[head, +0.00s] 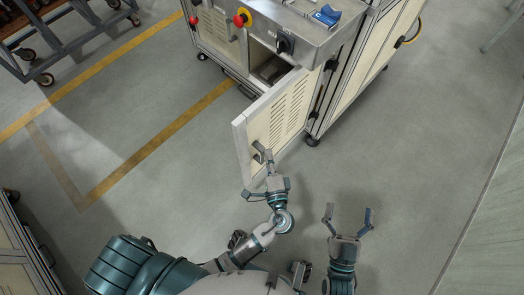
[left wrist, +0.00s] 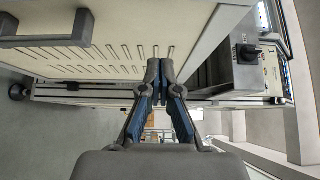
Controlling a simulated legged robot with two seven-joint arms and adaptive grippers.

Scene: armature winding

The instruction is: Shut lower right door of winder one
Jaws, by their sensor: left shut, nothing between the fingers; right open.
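The winder (head: 330,45) is a cream cabinet with a grey top at the upper middle of the head view. Its lower right door (head: 275,118), cream with vent slots, stands open and swung out toward me. Part of the dark cabinet opening (head: 272,68) shows behind it. My left gripper (head: 265,158) is at the door's outer free edge by its handle; in the left wrist view its fingers (left wrist: 160,70) are shut with nothing between them, in front of the slotted door panel (left wrist: 120,45). Whether they touch the door I cannot tell. My right gripper (head: 348,215) is open and empty above the floor.
A red and yellow emergency stop (head: 241,17) and a black rotary switch (head: 285,43) sit on the winder's front. A wheeled cart (head: 60,40) stands at upper left. Yellow lines (head: 150,145) mark the floor. The floor to the right (head: 420,150) is clear.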

